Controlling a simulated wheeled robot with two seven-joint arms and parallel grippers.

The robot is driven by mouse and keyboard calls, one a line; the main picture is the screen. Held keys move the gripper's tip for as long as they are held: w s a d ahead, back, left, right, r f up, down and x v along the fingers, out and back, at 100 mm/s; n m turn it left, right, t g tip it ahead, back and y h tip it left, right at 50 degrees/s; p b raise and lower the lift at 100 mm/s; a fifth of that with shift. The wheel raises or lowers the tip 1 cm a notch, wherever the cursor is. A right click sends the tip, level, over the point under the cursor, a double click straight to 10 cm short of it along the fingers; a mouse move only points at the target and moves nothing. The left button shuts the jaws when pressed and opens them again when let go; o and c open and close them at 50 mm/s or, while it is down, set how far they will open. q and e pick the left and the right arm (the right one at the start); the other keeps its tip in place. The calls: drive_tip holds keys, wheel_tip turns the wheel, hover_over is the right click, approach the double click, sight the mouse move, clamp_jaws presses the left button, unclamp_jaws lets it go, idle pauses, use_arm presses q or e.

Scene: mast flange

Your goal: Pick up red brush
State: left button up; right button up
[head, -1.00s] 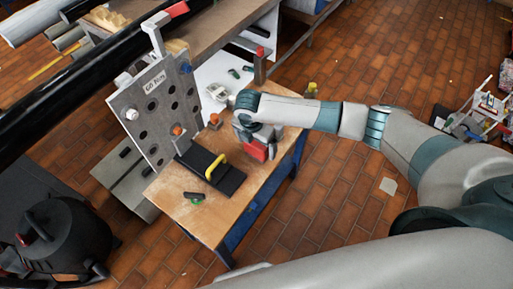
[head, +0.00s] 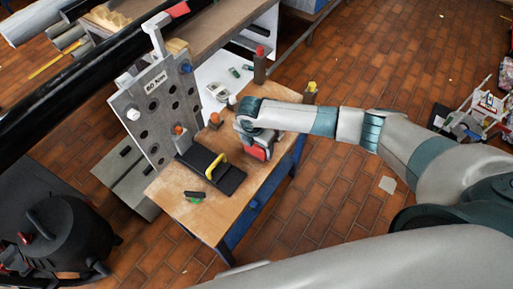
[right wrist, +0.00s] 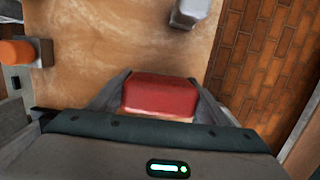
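The red brush (right wrist: 160,95), a red block with a pale lower edge, sits between the fingers of my right gripper (right wrist: 160,88) in the right wrist view. Both fingers lie close against its sides, and the gripper looks shut on it. In the head view the red brush (head: 258,152) shows under my right gripper (head: 258,142), over the right side of the wooden table. I cannot tell whether it touches the tabletop. My left gripper is out of view.
The wooden table (head: 215,222) carries a black block with a yellow handle (head: 217,166), a small dark and green item (head: 194,196) and an orange-topped piece (head: 215,119). A grey perforated plate (head: 150,112) stands at its left. Open tiled floor lies right.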

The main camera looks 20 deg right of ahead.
drive_tip(key=shift+r, duration=0.1)
drive_tip(key=shift+w+r, duration=0.1)
drive_tip(key=shift+r, duration=0.35)
drive_tip(key=r, duration=0.1)
drive_tip(key=r+b, duration=0.1)
drive_tip(key=r, duration=0.1)
drive_tip(key=shift+s+d+r, duration=0.1)
drive_tip(key=shift+s+d, duration=0.1)
drive_tip(key=shift+s, duration=0.05)
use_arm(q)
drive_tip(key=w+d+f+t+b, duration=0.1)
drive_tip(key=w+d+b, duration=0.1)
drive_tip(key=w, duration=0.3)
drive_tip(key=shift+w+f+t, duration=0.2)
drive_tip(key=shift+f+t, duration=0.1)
use_arm(e)
drive_tip(key=s+d+r, duration=0.6)
drive_tip(key=s, duration=0.3)
drive_tip(key=shift+d+r, duration=0.4)
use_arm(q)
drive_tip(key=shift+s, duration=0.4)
use_arm(e)
drive_tip(key=shift+o, duration=1)
